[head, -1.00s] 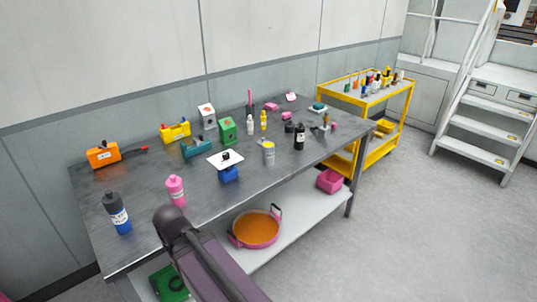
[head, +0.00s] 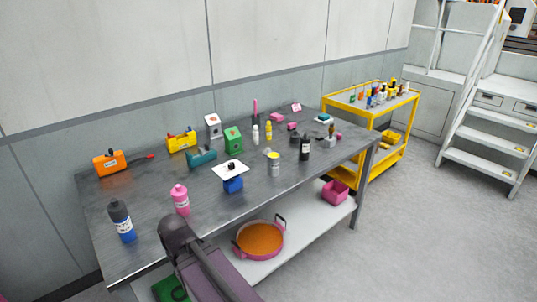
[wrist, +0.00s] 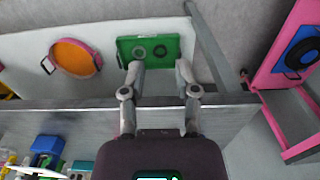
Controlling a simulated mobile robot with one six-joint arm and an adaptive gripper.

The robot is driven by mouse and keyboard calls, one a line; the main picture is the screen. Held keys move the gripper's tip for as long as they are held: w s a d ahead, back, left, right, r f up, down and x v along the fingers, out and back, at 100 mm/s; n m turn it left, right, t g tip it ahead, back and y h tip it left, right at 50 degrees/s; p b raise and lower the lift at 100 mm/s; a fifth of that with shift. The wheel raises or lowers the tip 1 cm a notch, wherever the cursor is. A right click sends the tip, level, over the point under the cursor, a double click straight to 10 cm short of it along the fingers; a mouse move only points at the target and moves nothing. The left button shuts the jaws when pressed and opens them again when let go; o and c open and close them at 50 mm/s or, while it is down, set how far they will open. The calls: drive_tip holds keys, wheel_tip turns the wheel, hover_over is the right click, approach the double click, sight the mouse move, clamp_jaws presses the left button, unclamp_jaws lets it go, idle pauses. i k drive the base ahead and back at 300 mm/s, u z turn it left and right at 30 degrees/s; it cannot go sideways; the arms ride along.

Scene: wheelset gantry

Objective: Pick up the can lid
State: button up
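I cannot make out the can lid in the wrist view.
The workbench (head: 150,205) holds several bottles, boxes and tools. A blue block with a white plate (head: 230,171) stands left of the can, and a dark bottle (head: 305,149) right of it. A yellow trolley (head: 371,105) stands beyond the bench. Floor at right is clear.

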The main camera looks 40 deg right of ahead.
sight(266, 152)
drive_tip(key=k, duration=0.65)
drive_tip(key=z, duration=0.55)
drive_tip(key=i, duration=1.25)
drive_tip(key=z, duration=0.55)
drive_tip(key=i, duration=0.65)
drive_tip(key=z, duration=0.1)
